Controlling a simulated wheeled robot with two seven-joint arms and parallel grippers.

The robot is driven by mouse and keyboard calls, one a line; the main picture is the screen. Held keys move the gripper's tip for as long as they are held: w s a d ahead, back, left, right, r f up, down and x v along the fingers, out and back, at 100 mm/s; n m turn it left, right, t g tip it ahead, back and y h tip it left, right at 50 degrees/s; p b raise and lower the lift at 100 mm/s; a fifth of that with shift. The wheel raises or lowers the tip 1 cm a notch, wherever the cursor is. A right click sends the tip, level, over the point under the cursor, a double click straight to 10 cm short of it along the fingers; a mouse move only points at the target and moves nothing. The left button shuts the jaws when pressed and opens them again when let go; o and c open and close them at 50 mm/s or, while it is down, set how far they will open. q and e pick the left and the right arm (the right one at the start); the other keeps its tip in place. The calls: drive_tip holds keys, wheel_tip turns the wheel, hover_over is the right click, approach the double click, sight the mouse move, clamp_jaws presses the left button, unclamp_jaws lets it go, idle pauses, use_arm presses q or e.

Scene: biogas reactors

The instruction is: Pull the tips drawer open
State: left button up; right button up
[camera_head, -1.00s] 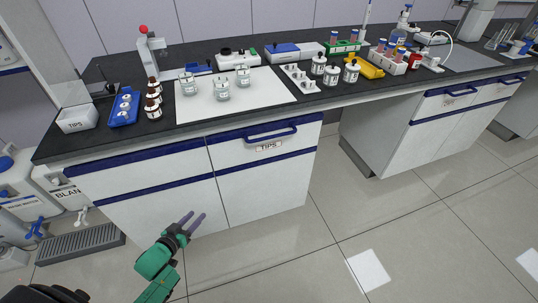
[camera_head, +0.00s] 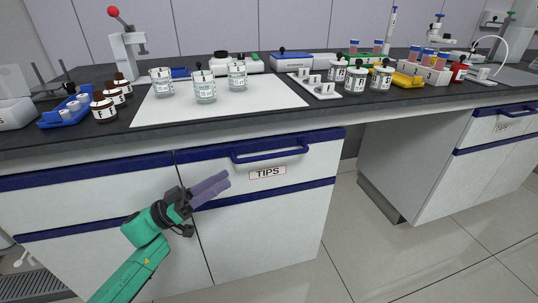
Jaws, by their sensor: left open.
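The tips drawer (camera_head: 310,167) is a white front with a blue upper band, under the bench top. It looks shut. Its blue bar handle (camera_head: 270,153) runs across the upper part, and a label reading TIPS (camera_head: 267,172) sits just below it. My left gripper (camera_head: 222,186) is open and empty, in front of the drawer's left part. Its purple fingers point right, a little left of and below the handle, apart from it as far as I can tell. My right gripper is not in view.
The dark bench top (camera_head: 200,131) above carries a white mat (camera_head: 270,98) with several jars, brown bottles (camera_head: 104,108) and a blue rack (camera_head: 68,112) at left. An open knee space lies right of the drawer cabinet. The tiled floor (camera_head: 290,282) in front is clear.

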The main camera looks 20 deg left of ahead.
sight(265, 157)
use_arm(q)
drive_tip(key=b+x, duration=0.1)
drive_tip(key=x, duration=1.1)
drive_tip(key=shift+w+d+r, duration=0.1)
drive_tip(key=shift+w+d, duration=0.05)
drive_tip(key=shift+w, duration=0.1)
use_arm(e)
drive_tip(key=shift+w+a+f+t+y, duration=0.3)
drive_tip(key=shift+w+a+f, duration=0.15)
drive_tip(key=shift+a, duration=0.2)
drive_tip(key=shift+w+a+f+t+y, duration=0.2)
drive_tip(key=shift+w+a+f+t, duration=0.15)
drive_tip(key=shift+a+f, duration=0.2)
use_arm(q)
drive_tip(key=shift+c, duration=0.4)
clamp_jaws()
